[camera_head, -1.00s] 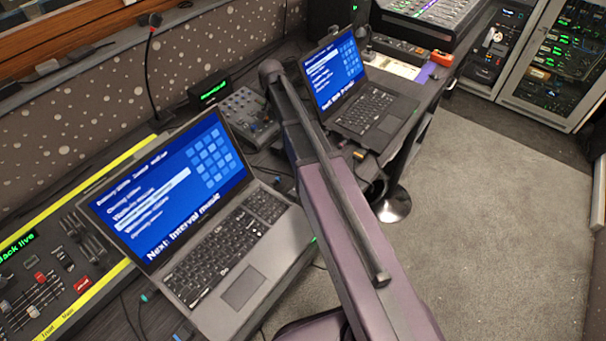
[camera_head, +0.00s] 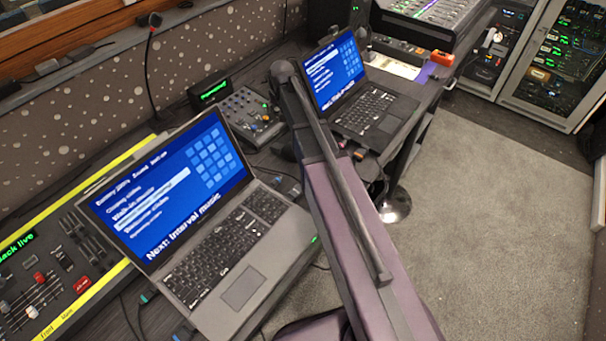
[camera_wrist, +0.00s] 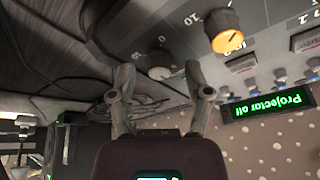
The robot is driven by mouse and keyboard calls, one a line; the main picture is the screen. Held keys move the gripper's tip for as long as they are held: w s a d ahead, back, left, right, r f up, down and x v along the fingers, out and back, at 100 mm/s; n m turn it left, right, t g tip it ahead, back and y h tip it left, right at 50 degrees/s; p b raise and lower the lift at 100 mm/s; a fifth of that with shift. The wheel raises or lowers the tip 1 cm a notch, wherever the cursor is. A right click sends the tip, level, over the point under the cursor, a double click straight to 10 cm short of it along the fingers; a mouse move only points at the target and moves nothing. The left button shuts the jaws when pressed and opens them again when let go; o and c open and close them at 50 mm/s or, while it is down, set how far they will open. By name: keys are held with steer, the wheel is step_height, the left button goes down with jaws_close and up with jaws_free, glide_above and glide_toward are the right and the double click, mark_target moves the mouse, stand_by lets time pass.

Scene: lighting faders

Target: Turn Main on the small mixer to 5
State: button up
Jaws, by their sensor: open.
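The small mixer (camera_head: 248,112) is a grey box with small knobs on the desk between the two laptops in the head view. Its panel also shows upside down in the wrist view (camera_wrist: 185,45). A grey knob (camera_wrist: 160,64) with scale numbers sits between and just beyond the fingertips of my gripper (camera_wrist: 160,76). The fingers are open, one on each side of the knob in the picture; I cannot tell whether they touch it. No Main label is readable. In the head view my arm hides the gripper.
An open laptop (camera_head: 205,230) stands in front and another (camera_head: 365,105) stands behind my arm. Cables lie around. The carpet (camera_head: 490,220) at right is clear.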

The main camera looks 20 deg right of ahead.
steer(key=shift+n+y, duration=0.45)
steer(key=shift+n, duration=1.1)
steer(key=shift+n+y, duration=0.45)
steer(key=shift+n, duration=1.1)
steer(key=w+p+v, duration=0.1)
steer(key=p+v, duration=1.2)
steer(key=v, duration=0.1)
steer(key=s+a+f+m+g+b, duration=0.1)
steer(key=s+f+b, duration=0.2)
steer(key=s, duration=0.4)
steer(key=s+a+f+m+g+h+b, duration=0.1)
steer(key=s+f+b, duration=0.3)
steer(key=s, duration=0.4)
steer(key=s+f+m+g+h+b, duration=0.1)
steer(key=s+f+m+g+b, duration=0.1)
steer(key=s, duration=0.6)
steer(key=shift+s+a+f+m+b, duration=0.1)
steer(key=shift+a+f+m+b, duration=0.1)
steer(key=shift+f+m+b, duration=0.35)
steer(key=shift+a+f+m+b, duration=0.2)
steer(key=shift+f+b, duration=0.1)
steer(key=shift+f, duration=0.5)
steer(key=shift+s+f+b, duration=0.35)
steer(key=shift+s, duration=0.5)
steer(key=shift+d, duration=0.1)
steer(key=shift+s, duration=0.85)
steer(key=shift+r, duration=0.1)
step_height(320, 180, up, 10)
steer(key=p, duration=1)
